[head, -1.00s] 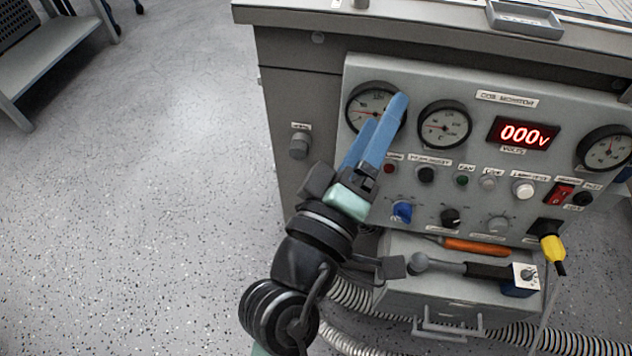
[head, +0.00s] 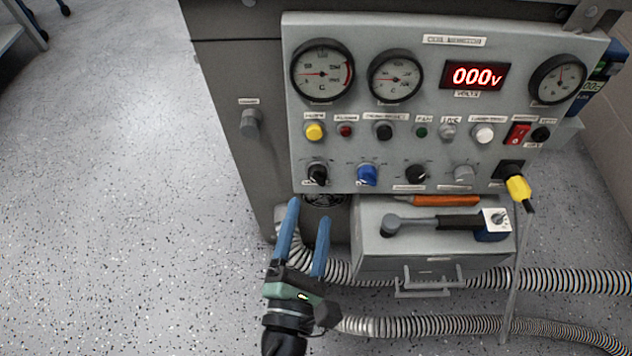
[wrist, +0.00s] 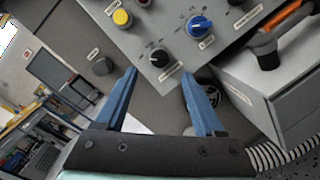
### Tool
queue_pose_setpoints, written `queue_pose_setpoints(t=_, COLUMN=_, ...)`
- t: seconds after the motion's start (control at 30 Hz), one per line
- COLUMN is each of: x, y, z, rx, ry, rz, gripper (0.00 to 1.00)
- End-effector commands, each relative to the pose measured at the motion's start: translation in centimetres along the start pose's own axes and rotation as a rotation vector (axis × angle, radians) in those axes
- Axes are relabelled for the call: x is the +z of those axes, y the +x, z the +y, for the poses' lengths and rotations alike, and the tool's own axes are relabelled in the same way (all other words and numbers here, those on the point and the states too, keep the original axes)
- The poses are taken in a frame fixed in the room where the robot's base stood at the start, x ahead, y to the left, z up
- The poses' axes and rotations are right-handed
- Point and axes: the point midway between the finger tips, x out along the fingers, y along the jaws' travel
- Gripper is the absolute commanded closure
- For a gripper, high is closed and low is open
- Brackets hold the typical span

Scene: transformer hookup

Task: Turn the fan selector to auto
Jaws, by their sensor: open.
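The grey control panel (head: 440,150) has a bottom row of rotary knobs: a black knob (head: 317,174) at the left, a blue knob (head: 367,174), another black knob (head: 416,174) and a grey knob (head: 464,174). Their labels are too small to read, so I cannot tell which is the fan selector. My gripper (head: 308,222) is open and empty, its blue fingers pointing up just below the left knobs. In the wrist view, the left black knob (wrist: 158,57) lies ahead, between and beyond the fingertips (wrist: 158,72); the blue knob (wrist: 200,26) is to its right. No finger visibly touches a knob.
Above the knobs are a yellow button (head: 314,131), a green lamp (head: 421,132) labelled FAN and a red rocker switch (head: 518,134). A grey drawer box (head: 375,245) with tools on top juts out below. Ribbed hoses (head: 560,281) lie on the floor. Free floor is at left.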

Motion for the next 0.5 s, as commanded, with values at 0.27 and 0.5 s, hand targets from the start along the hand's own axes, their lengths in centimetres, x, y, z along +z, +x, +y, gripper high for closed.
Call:
queue_pose_setpoints(t=0.27, x=0.1, y=5.0, z=0.1, rx=-0.001, ry=0.003, rz=-0.002, gripper=0.29)
queue_pose_setpoints(t=0.5, x=0.0, y=6.9, z=0.0, rx=0.000, ry=0.002, rz=0.000, gripper=0.29)
